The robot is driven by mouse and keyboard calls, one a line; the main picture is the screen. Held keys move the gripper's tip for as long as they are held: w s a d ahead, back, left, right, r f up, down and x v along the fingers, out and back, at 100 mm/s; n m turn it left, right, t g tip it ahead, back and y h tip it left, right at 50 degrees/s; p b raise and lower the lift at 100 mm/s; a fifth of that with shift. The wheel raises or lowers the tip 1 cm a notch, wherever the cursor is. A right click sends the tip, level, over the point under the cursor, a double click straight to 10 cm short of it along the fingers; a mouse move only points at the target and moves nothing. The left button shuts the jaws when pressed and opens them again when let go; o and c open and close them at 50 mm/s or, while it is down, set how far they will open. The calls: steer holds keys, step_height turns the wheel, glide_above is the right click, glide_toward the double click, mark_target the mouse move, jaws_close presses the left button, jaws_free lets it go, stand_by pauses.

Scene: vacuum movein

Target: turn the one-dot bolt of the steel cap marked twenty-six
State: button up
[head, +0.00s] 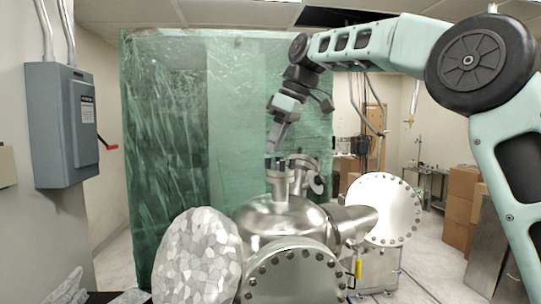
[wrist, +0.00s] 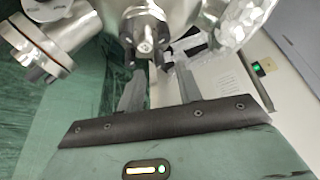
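A steel vacuum chamber (head: 282,215) stands ahead of me, with several round steel caps ringed by bolts. A large cap faces me at the front (head: 292,277), another is at the right (head: 385,209), and a small one sits on the top port (head: 282,168). I cannot read any number or dots on them. My gripper (head: 275,150) points down just above the top port. In the wrist view my gripper (wrist: 150,62) has its fingers apart, with a steel bolt-like end (wrist: 147,42) beyond the fingertips. I cannot tell whether they touch it.
A foil-wrapped part (head: 198,258) stands at the front left of the chamber. A green plastic curtain (head: 165,140) hangs behind. A grey switch box (head: 63,125) with a red handle is on the left wall. Cardboard boxes (head: 460,205) stand at the right, with open floor before them.

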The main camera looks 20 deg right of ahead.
mark_target(268, 163)
steer(key=shift+x, duration=1.75)
jaws_close()
